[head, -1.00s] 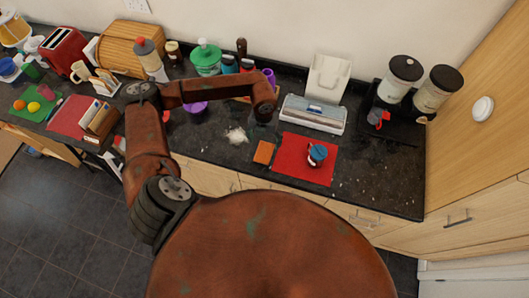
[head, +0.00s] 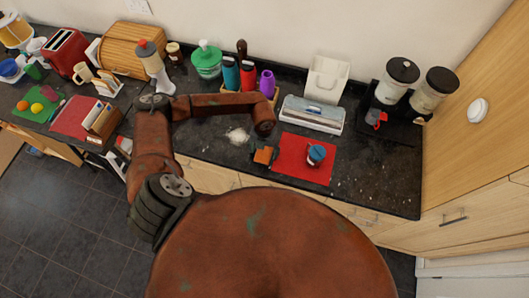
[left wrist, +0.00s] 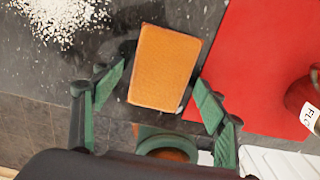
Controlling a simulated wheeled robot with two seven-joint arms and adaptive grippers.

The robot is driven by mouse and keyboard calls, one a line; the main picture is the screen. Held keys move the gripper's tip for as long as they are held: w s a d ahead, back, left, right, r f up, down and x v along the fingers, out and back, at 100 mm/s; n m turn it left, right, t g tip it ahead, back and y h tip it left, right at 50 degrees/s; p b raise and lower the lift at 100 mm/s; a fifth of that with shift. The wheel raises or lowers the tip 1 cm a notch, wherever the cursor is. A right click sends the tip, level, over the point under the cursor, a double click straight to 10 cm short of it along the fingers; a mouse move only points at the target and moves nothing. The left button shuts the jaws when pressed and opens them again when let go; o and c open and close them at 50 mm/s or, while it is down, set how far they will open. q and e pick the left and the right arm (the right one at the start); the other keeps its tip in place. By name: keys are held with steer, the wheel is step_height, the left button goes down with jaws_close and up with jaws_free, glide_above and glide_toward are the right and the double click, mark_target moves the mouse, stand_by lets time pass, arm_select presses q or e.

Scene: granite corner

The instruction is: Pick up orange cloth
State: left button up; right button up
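The orange cloth (head: 263,156) lies flat as a small rectangle on the dark granite counter, just left of the red mat. The left wrist view shows nearly all of the cloth (left wrist: 166,68). My left gripper (left wrist: 160,72) is open, with one green finger on each side of the cloth's lower part. A gap shows between each finger and the cloth, and I cannot tell how high the fingertips are above the counter. In the head view the left gripper (head: 264,147) is small and dark over the cloth's far edge. My right gripper is not in view.
The red mat (head: 290,171) beside the cloth carries a jar with a blue lid (head: 316,153). White crumbs (head: 237,136) are scattered to the left. A light-coloured dispenser box (head: 313,114) and a caddy of bottles (head: 248,76) stand behind. The counter's front edge is close.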

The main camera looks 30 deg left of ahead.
mark_target(263, 153)
arm_select(q)
steer(key=c, duration=1.1)
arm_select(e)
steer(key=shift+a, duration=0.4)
arm_select(q)
steer(key=shift+o, duration=0.2)
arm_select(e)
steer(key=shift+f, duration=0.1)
arm_select(q)
steer(key=shift+r+b, duration=0.35)
steer(key=shift+r, duration=0.2)
steer(key=r, duration=0.1)
steer(key=r+b, duration=0.1)
steer(key=shift+s+a+r, duration=0.1)
steer(key=shift+s+r, duration=0.15)
steer(key=shift+r, duration=0.05)
steer(key=s+a+r+b, duration=0.1)
steer(key=s+r+b, duration=0.2)
steer(key=s+r, duration=0.6)
steer(key=s, duration=0.4)
steer(key=shift+s+a+r+b, duration=0.2)
steer(key=shift+b, duration=0.1)
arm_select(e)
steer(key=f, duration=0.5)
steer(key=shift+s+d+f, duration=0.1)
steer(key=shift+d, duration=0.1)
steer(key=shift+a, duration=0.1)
